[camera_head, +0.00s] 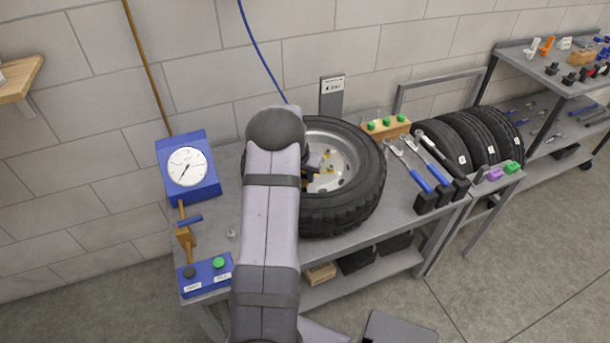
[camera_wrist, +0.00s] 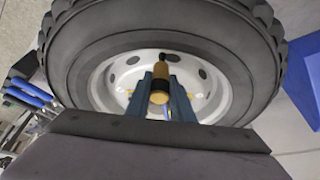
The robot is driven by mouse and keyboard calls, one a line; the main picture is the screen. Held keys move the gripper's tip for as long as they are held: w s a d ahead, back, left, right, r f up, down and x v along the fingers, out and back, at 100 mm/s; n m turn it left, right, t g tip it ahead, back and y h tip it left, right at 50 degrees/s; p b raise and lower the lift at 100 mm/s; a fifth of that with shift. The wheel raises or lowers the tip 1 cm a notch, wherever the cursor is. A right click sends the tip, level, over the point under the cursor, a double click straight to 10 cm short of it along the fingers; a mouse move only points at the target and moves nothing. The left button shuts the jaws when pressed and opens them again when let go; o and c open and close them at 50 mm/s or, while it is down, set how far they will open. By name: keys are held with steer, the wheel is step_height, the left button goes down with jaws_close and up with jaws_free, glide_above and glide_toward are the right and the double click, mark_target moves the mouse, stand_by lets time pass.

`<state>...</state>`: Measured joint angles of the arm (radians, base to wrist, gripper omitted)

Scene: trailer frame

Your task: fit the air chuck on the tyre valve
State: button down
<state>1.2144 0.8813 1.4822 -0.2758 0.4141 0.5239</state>
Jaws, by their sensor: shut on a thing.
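The tyre (camera_head: 345,210) sits on the grey bench with its pale steel rim (camera_head: 345,165) facing up. It also fills most of the wrist view (camera_wrist: 100,40). In the wrist view my gripper (camera_wrist: 166,82) is shut on the air chuck (camera_wrist: 159,97), a brass-coloured cylinder with a black tip pointing towards the rim. The chuck overlaps the rim in this view; I cannot tell whether it touches anything. In the head view my gripper (camera_head: 313,167) is over the rim's left part, mostly hidden by my arm. I cannot make out the valve; yellow marks show on the rim.
A blue gauge box (camera_head: 188,167) and a blue button box (camera_head: 205,275) stand left on the bench (camera_head: 330,245). Blue-handled tools (camera_head: 422,175) lie right of the tyre, with more tyres (camera_head: 470,140) beyond. A blue hose (camera_head: 262,55) hangs behind my arm.

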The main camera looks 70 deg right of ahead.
steer(key=shift+f+b, duration=0.5)
steer(key=shift+f, duration=0.1)
steer(key=c, duration=1)
jaws_free()
steer(key=shift+r, duration=0.1)
steer(key=shift+r+p, duration=2.45)
steer(key=shift+r, duration=1.45)
